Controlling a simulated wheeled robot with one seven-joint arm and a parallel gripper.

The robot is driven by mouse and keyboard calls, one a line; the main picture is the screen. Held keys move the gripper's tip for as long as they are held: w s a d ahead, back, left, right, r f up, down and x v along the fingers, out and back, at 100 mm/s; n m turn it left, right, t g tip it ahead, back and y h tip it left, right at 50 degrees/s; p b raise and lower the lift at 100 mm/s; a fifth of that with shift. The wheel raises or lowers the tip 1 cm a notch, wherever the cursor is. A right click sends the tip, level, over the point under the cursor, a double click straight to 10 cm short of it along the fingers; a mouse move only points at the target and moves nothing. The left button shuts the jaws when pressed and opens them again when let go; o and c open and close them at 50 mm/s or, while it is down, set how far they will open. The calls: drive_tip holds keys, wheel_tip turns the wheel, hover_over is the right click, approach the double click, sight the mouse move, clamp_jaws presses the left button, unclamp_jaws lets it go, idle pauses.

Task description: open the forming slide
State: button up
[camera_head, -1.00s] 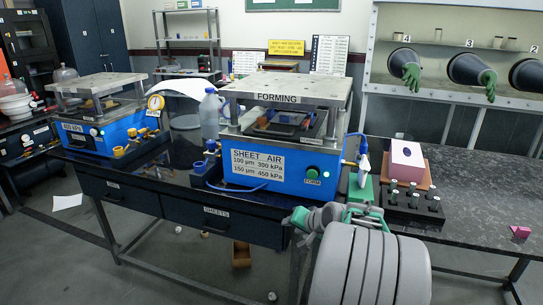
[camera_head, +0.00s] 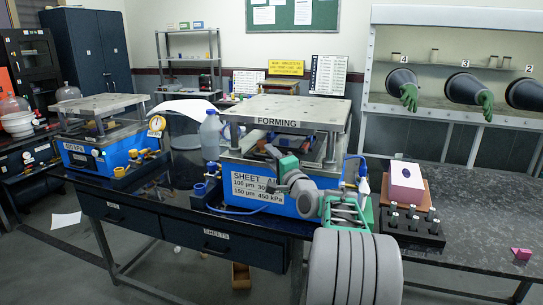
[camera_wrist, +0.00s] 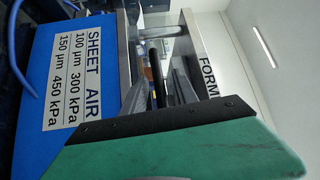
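The forming press (camera_head: 300,112) stands on the bench, a blue base under a grey plate marked FORMING. Its forming slide sits in the gap between base and plate. In the wrist view, turned sideways, my gripper's two grey fingers (camera_wrist: 160,90) look apart and point into the gap. A dark bar (camera_wrist: 152,68), perhaps the slide's handle, shows between or just beyond them. I cannot tell whether they touch it.
The blue base (camera_head: 250,188) carries a SHEET AIR label, partly covered by my arm. A pink box (camera_head: 406,180) and a black rack (camera_head: 412,228) of small pieces are at right. A second press (camera_head: 100,145) stands at far left.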

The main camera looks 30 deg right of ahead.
drive_tip(key=shift+c, duration=0.5)
clamp_jaws()
idle(0.9)
